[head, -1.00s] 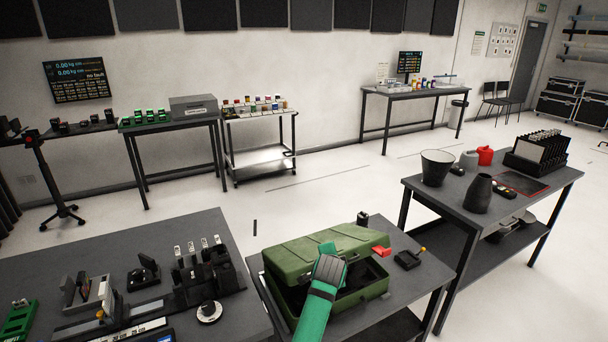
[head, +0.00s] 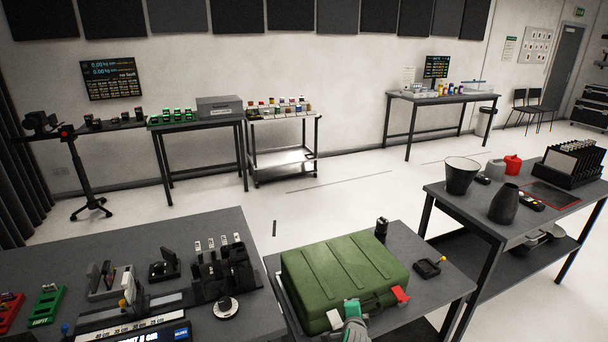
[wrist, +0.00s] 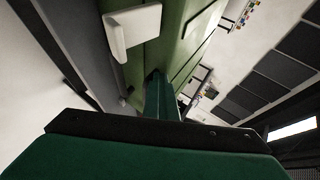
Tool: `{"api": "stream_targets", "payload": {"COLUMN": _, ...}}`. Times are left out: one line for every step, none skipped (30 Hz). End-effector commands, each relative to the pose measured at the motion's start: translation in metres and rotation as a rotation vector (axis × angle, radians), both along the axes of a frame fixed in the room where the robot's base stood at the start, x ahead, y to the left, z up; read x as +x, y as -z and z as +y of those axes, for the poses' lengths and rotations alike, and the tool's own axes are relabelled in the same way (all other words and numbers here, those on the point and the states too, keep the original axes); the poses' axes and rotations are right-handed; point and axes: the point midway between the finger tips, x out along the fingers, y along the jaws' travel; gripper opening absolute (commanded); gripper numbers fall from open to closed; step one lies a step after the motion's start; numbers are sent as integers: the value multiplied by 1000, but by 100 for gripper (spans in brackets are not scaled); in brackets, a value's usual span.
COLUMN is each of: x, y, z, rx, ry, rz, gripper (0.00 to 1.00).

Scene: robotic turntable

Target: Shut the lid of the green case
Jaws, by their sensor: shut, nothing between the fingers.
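The green case (head: 345,270) stands on a small dark table, its ribbed lid lying down over the body. A red latch (head: 400,294) shows at its front right and a white latch (head: 335,319) at its front left. My gripper (head: 353,309) is at the front of the case, between the two latches, close to the lid's front edge. In the wrist view the green case (wrist: 182,40) and the white latch (wrist: 133,27) are close ahead of my gripper (wrist: 158,95). The fingers are shut with nothing between them. Whether they touch the case is unclear.
A bench (head: 140,235) with devices stands left. Another table (head: 455,193) with a cone and jugs stands right.

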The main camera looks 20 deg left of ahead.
Motion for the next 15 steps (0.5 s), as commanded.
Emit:
{"api": "stream_targets", "payload": {"x": -4, "y": 13, "z": -1, "rx": -3, "ry": -1, "rz": 22, "gripper": 0}}
{"api": "stream_targets", "payload": {"x": -4, "y": 14, "z": -1, "rx": -3, "ry": -1, "rz": 23, "gripper": 0}}
{"api": "stream_targets", "payload": {"x": -4, "y": 16, "z": -1, "rx": -3, "ry": -2, "rz": 25, "gripper": 0}}
{"api": "stream_targets", "payload": {"x": -4, "y": 17, "z": -2, "rx": -3, "ry": -1, "rz": 26, "gripper": 0}}
{"api": "stream_targets", "payload": {"x": -5, "y": 17, "z": -2, "rx": -4, "ry": -1, "rz": 27, "gripper": 0}}
{"api": "stream_targets", "payload": {"x": -5, "y": 18, "z": -2, "rx": -5, "ry": -1, "rz": 28, "gripper": 0}}
{"api": "stream_targets", "payload": {"x": -5, "y": 18, "z": -2, "rx": -5, "ry": -1, "rz": 29, "gripper": 0}}
{"api": "stream_targets", "payload": {"x": -5, "y": 19, "z": -3, "rx": -5, "ry": -1, "rz": 30, "gripper": 0}}
{"api": "stream_targets", "payload": {"x": -6, "y": 19, "z": -3, "rx": -5, "ry": -1, "rz": 31, "gripper": 0}}
{"api": "stream_targets", "payload": {"x": -6, "y": 19, "z": -3, "rx": -6, "ry": -1, "rz": 32, "gripper": 0}}
{"api": "stream_targets", "payload": {"x": -6, "y": 20, "z": -3, "rx": -6, "ry": 0, "rz": 32, "gripper": 0}}
{"api": "stream_targets", "payload": {"x": -6, "y": 20, "z": -4, "rx": -6, "ry": 0, "rz": 33, "gripper": 0}}
{"api": "stream_targets", "payload": {"x": -6, "y": 20, "z": -4, "rx": -6, "ry": 0, "rz": 33, "gripper": 0}}
{"api": "stream_targets", "payload": {"x": -6, "y": 20, "z": -4, "rx": -6, "ry": 0, "rz": 33, "gripper": 0}}
{"api": "stream_targets", "payload": {"x": -6, "y": 20, "z": -5, "rx": -7, "ry": 1, "rz": 33, "gripper": 0}}
